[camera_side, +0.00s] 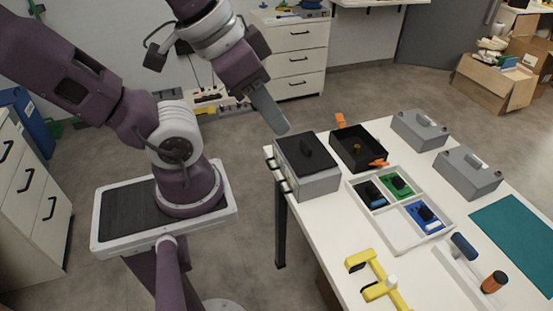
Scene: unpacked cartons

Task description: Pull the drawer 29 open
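A small grey drawer unit (318,184) with a dark top stands at the left corner of the white table. Two small handles (285,187) show on its left-facing front, one above the other. The drawers look closed, and I cannot read any number on them. A black object lies on top of the unit. My gripper (272,112) hangs in the air above and to the left of the unit, apart from it, pointing down. Its fingers appear as one grey shape, so the gap between them cannot be made out. Nothing is seen held in it.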

